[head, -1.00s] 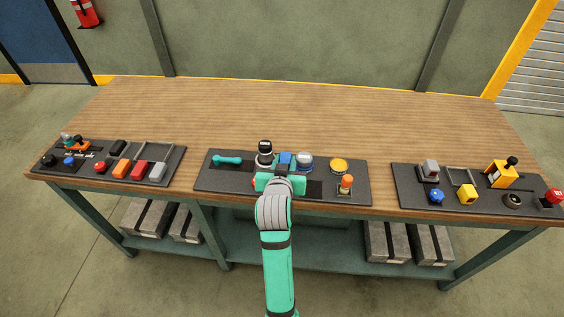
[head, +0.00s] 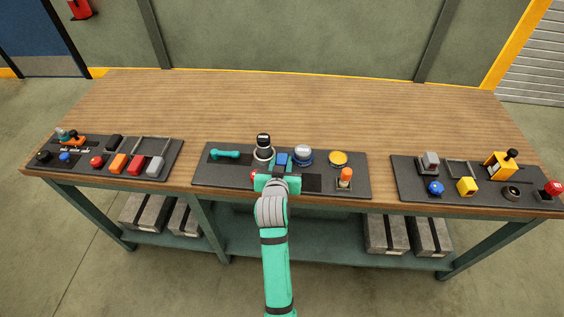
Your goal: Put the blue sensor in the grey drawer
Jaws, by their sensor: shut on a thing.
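My gripper (head: 280,172) is over the middle dark panel (head: 214,179), seen from behind. It is shut on a blue block (head: 282,159), which looks like the blue sensor. The block shows just beyond the fingers, and its lower part is hidden. I cannot tell how far above the panel it is. I cannot pick out the grey drawer for certain.
Close around my gripper are a black-topped knob (head: 263,147), a white dome with a blue ring (head: 303,154), a yellow button (head: 338,158), an orange-topped part (head: 346,177) and a teal handle (head: 225,154). The wooden table (head: 280,100) is clear behind the panels.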

